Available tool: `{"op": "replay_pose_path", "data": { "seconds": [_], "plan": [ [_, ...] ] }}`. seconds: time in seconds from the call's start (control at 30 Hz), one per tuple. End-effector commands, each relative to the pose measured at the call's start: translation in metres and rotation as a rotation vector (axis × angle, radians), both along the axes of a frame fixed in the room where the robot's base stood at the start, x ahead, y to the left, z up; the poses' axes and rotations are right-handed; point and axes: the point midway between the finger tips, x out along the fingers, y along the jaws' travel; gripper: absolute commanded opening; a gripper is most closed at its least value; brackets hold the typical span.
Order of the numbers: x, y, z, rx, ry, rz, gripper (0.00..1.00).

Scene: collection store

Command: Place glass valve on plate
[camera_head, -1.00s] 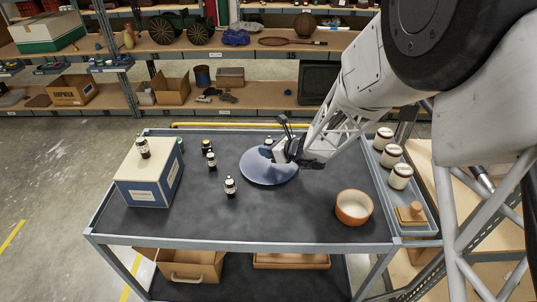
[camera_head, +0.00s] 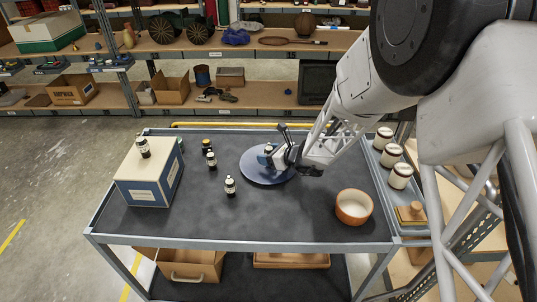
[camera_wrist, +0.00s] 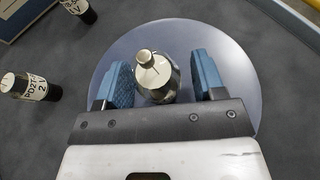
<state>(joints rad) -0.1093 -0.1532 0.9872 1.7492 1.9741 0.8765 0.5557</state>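The glass valve (camera_wrist: 158,78), a small rounded piece with a pale top, stands over the plate between my fingers in the wrist view. In the head view it shows small (camera_head: 268,149), partly hidden by my gripper. The round blue-grey plate (camera_head: 262,176) lies on the cart top; in the wrist view it spreads beneath the valve (camera_wrist: 110,62). My gripper (camera_wrist: 166,80) is open, with one blue finger pad on each side of the valve and a visible gap at the right pad. The valve looks upright; its base contact is hidden.
Small labelled dark bottles (camera_head: 230,186) stand left of the plate, near a blue-white box (camera_head: 148,185) with another bottle on top. An orange-rimmed bowl (camera_head: 353,207) is at the front right. A side tray (camera_head: 418,226) holds white jars. The front middle is clear.

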Motion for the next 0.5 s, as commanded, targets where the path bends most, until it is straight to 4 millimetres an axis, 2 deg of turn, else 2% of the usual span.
{"op": "replay_pose_path", "data": {
  "seconds": [0.33,0.5],
  "plan": [
    [0.0001,0.0000,0.0030,0.000,0.000,0.000,0.63],
    [-0.0047,-0.0085,0.0076,0.000,-0.001,-0.002,0.63]
  ]
}}
